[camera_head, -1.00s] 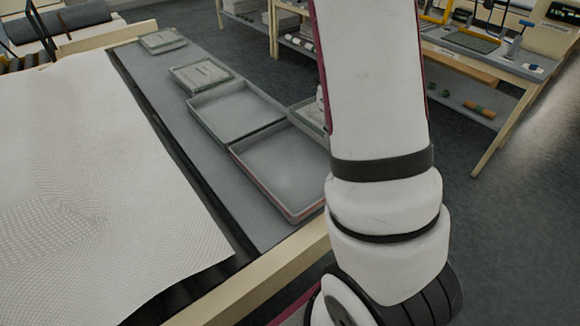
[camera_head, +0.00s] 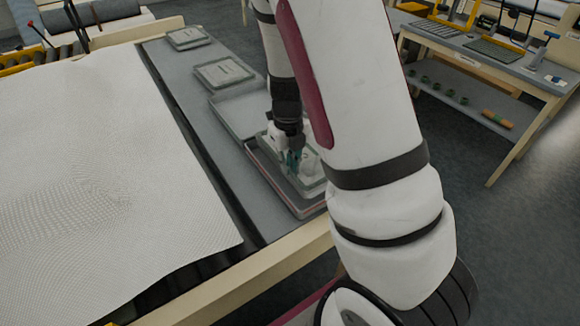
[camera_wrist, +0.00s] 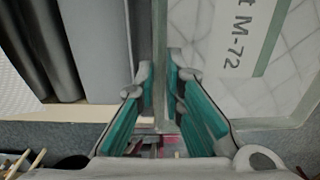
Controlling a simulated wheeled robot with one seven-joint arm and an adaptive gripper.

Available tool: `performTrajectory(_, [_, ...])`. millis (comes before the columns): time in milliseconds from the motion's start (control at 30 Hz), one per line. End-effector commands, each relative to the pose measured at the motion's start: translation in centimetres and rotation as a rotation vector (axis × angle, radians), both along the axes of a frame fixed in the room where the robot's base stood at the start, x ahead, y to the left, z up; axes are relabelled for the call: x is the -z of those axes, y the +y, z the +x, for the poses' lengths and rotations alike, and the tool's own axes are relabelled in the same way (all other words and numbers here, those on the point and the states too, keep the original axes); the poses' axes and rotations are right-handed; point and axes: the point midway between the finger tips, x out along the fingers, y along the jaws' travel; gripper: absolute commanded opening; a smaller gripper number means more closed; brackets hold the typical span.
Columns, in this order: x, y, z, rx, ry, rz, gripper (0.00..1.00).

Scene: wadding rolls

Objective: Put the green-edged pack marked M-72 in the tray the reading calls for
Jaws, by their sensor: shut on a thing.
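The pack marked M-72 (camera_wrist: 240,50) is pale with a green edge, and its label shows at the right of the wrist view. My gripper (camera_wrist: 168,100) is shut on the pack's edge, with a teal finger on each side. In the head view my gripper (camera_head: 292,160) and the pack (camera_head: 312,172) are over the near tray (camera_head: 308,212), which has a reddish outer edge. I cannot tell whether the pack touches the tray floor. The grey tray (camera_head: 228,118) just behind it looks empty, partly hidden by my arm. No reading is legible.
Two green-edged packs, one nearer (camera_head: 224,73) and one farther (camera_head: 188,38), lie farther along the grey bench strip (camera_head: 205,130). A white quilted sheet (camera_head: 100,180) covers the left. A wooden rail (camera_head: 240,280) runs along the front. A workbench (camera_head: 490,60) stands at the right back.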

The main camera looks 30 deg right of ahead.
Motion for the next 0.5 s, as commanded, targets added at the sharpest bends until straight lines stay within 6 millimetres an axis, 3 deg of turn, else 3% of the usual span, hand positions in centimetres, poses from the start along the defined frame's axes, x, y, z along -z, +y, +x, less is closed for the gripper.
performTrajectory(100, [0.88, -0.03, -0.05, 0.0, 0.0, 0.001, 0.0])
performTrajectory(500, [1.37, -0.04, 0.04, -0.001, -0.001, 0.0, 0.0])
